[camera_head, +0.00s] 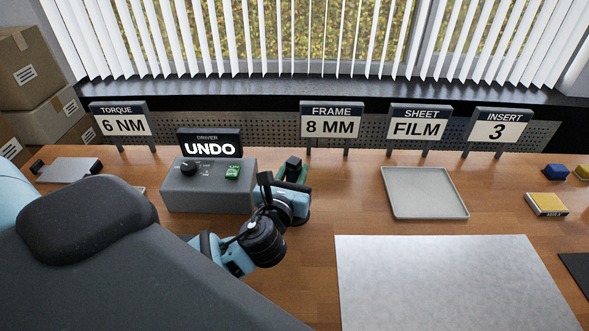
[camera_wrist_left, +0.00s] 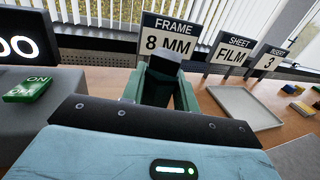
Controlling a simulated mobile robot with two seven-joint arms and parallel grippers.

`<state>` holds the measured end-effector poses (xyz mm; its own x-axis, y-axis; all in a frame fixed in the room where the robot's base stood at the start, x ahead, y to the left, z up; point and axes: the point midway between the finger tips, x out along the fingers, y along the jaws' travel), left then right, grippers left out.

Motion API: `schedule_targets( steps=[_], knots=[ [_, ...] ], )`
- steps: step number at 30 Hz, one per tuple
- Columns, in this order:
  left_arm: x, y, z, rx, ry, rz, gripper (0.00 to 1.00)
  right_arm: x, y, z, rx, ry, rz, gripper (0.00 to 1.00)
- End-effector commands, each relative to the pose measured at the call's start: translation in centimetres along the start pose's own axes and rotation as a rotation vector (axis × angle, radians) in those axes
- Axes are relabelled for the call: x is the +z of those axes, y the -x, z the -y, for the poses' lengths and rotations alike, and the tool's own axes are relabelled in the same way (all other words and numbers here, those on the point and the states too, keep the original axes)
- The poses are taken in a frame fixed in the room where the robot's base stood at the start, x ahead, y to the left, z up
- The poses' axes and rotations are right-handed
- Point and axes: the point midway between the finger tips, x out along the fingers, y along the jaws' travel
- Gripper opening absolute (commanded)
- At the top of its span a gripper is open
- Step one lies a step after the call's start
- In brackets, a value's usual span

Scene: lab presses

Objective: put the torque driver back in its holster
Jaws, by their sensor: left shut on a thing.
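My left gripper (camera_head: 284,187) reaches in from the left, just right of the grey driver box, and is shut on the torque driver. The dark end of the torque driver (camera_head: 293,164) shows just beyond the gripper; it also shows in the left wrist view (camera_wrist_left: 165,67). How deep the driver sits is hidden.
The grey driver box (camera_head: 208,194) with a green switch and an UNDO display (camera_head: 209,144) stands close left of the gripper. A grey tray (camera_head: 424,193) and a pale mat (camera_head: 450,280) lie to the right. Signs stand along the back. Table between holster and tray is clear.

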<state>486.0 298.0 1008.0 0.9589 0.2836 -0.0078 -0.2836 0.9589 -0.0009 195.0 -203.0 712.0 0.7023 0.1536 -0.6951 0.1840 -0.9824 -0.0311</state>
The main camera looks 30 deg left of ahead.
Motion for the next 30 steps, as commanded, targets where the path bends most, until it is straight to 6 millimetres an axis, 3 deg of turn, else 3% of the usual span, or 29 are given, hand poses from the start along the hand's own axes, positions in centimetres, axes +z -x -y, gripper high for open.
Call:
schedule_targets(
  steps=[7, 8, 13, 23, 30],
  knots=[
    [-0.4, 0.0, 0.0, 0.0, 0.0, 0.003, 0.02, 0.4, 0.0, -0.1, -0.001, 0.005, 0.008, 0.36],
    [-0.4, 0.0, 0.0, 0.0, 0.0, 0.003, 0.32, 0.4, 0.0, -0.1, -0.001, 0.005, 0.008, 0.36],
    [-0.3, 0.0, 0.0, 0.0, 0.0, 0.003, 0.55, 0.4, 0.0, -0.2, -0.001, 0.007, 0.007, 0.36],
    [-0.6, 0.2, 0.0, -0.001, -0.001, -0.002, 0.55, 0.4, 0.0, -0.1, -0.001, 0.006, 0.008, 0.36],
    [-0.7, 3.4, 0.0, -0.002, -0.001, -0.004, 0.55, 0.8, -0.1, -0.1, -0.002, 0.003, 0.016, 0.36]
  ],
)
